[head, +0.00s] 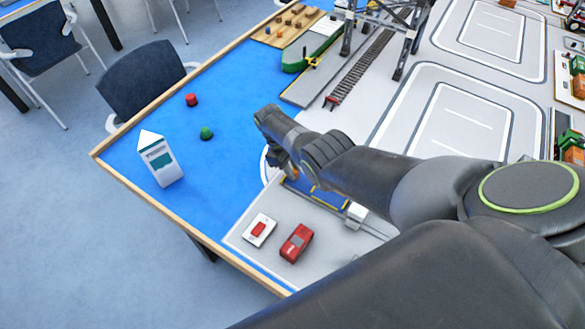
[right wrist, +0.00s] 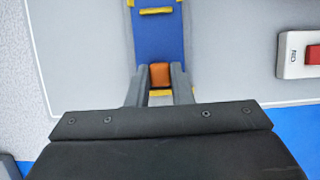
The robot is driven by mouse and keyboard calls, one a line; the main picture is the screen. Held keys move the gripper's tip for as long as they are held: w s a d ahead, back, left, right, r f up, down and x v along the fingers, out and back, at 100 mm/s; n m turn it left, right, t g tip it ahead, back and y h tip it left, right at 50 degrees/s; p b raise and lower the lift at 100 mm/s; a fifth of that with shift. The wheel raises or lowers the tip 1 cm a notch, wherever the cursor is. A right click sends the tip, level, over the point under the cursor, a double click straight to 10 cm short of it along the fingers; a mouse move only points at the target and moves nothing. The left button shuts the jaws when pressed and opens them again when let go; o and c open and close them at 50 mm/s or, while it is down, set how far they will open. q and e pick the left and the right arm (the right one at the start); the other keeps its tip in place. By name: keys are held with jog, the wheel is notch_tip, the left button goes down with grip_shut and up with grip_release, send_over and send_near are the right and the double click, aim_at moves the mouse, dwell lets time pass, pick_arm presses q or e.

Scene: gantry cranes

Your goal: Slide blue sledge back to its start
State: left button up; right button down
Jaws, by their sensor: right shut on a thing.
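The blue sledge (right wrist: 159,40) lies on the grey board in the right wrist view, a long blue plate with yellow strips across it. An orange block (right wrist: 160,75) stands near its close end. My right gripper (right wrist: 160,82) is shut on this orange block, one finger on each side. In the head view my right gripper (head: 285,172) reaches down at the sledge's left end, and my arm hides much of the sledge (head: 318,192). My left gripper is not in view.
A gantry crane stands at the back.

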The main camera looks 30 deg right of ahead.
jog(key=shift+w+a, duration=0.1)
jog(key=shift+w, duration=0.1)
jog(key=shift+r, duration=0.1)
jog(key=c, duration=1.3)
grip_release()
jog(key=shift+c, duration=0.2)
jog(key=shift+o, duration=0.3)
jog(key=shift+w+a+r, duration=0.1)
jog(key=shift+w+r, duration=0.05)
jog(key=shift+r, duration=0.25)
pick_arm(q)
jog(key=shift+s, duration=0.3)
pick_arm(e)
jog(key=v, duration=1.6)
jog(key=shift+r, duration=0.25)
